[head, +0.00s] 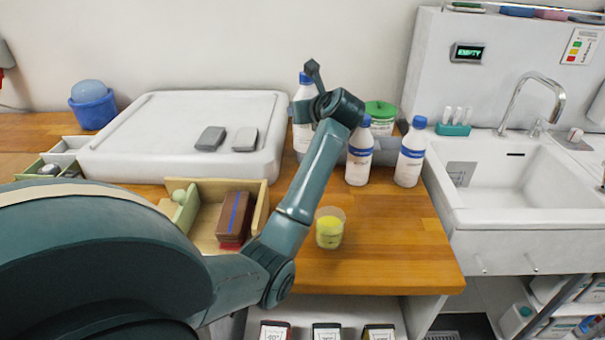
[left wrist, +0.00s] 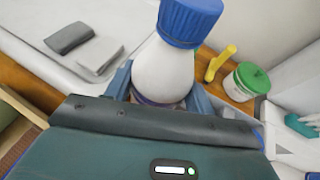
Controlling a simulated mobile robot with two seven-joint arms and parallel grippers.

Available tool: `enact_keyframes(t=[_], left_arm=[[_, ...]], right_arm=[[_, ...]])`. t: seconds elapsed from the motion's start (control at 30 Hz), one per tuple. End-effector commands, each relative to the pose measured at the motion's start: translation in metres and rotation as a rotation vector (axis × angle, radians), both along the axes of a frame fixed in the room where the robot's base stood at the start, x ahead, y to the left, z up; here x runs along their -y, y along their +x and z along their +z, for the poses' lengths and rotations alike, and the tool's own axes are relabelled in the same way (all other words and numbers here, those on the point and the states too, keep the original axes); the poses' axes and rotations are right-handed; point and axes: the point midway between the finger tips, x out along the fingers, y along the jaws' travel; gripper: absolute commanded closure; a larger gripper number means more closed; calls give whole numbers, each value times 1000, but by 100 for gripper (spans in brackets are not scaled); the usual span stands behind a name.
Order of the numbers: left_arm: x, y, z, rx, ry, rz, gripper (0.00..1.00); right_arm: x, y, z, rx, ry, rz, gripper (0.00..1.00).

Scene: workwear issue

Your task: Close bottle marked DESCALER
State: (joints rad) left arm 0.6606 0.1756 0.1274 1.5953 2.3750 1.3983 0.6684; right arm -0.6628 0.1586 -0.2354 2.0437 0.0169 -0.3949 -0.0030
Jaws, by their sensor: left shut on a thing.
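Three white bottles with blue caps stand on the wooden counter: one at the back (head: 302,135) beside the white tray-like board, one in the middle (head: 359,160) and one at the right (head: 409,160). Their labels are too small to read, so I cannot tell which is marked DESCALER. My left gripper (head: 308,108) reaches the back bottle. In the left wrist view, my left gripper (left wrist: 163,92) is shut around a white bottle (left wrist: 163,70), below its blue cap (left wrist: 190,20). The cap sits on the bottle's top; I cannot tell how tight. My right gripper is not in view.
A cup with yellow contents (head: 330,230) stands near the counter front. A green-lidded tub (head: 381,110) is behind the bottles. A wooden box (head: 258,205) holds a brown block. The sink (head: 520,180) is at right. Clear counter lies right of the cup.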

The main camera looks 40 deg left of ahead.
Motion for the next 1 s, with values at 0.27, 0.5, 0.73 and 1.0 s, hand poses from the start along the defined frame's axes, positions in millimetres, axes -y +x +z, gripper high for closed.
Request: enact_keyframes(t=[0.27,0.5,0.73,1.0], left_arm=[[-2,1,0,2,3,10,100],[-2,1,-3,0,3,9,100],[-2,1,-43,-5,5,9,100],[-2,1,-62,2,3,9,100]], right_arm=[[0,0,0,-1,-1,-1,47],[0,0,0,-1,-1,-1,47],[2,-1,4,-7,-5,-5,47],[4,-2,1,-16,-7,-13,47]])
